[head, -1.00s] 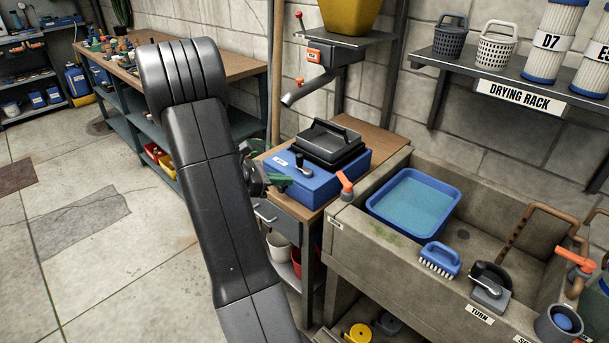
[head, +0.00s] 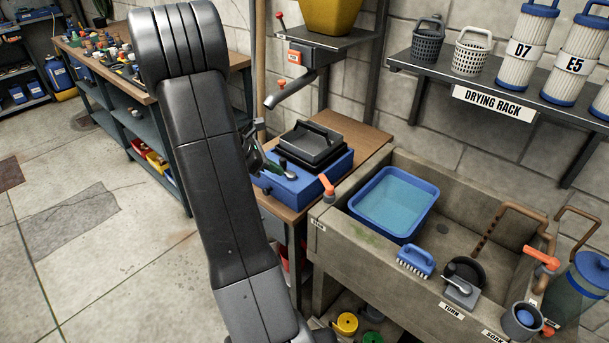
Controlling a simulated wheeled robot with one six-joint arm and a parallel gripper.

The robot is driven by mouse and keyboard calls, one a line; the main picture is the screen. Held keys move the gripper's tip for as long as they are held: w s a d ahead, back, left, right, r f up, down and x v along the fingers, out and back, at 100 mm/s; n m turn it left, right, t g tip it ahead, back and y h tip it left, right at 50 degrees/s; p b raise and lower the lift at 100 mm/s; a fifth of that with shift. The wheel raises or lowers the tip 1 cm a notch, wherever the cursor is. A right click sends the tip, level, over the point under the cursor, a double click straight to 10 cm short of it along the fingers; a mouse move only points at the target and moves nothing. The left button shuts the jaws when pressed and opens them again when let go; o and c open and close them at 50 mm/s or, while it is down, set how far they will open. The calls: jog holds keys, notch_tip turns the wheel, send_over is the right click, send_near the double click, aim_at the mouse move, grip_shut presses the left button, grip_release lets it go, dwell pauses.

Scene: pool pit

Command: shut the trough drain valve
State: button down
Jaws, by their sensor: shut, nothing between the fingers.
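The concrete trough (head: 345,243) stands at the right. A second orange handle (head: 541,257) is on pipework at the trough's right side. I cannot tell which of the two is the drain valve. My gripper (head: 262,153) shows only partly, behind my arm, beside the blue box on the wooden bench. It is shut and empty, to the left of the trough and apart from both handles.
A blue basin of water (head: 391,204) and a brush (head: 415,262) are in or on the trough. A blue box (head: 300,190) with a black press stands on the bench. A drying rack (head: 470,84) overhangs behind.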

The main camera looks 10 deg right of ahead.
aim_at(326, 183)
jog(key=x, duration=0.9)
jog(key=shift+s+d+f, duration=0.1)
jog(key=shift+d+f, duration=0.05)
jog(key=shift+d, duration=0.05)
jog(key=d, duration=0.2)
jog(key=d+p, duration=0.1)
jog(key=d, duration=0.1)
jog(key=shift+w+d+f, duration=0.1)
jog(key=shift+w+f, duration=0.05)
jog(key=shift+w, duration=0.25)
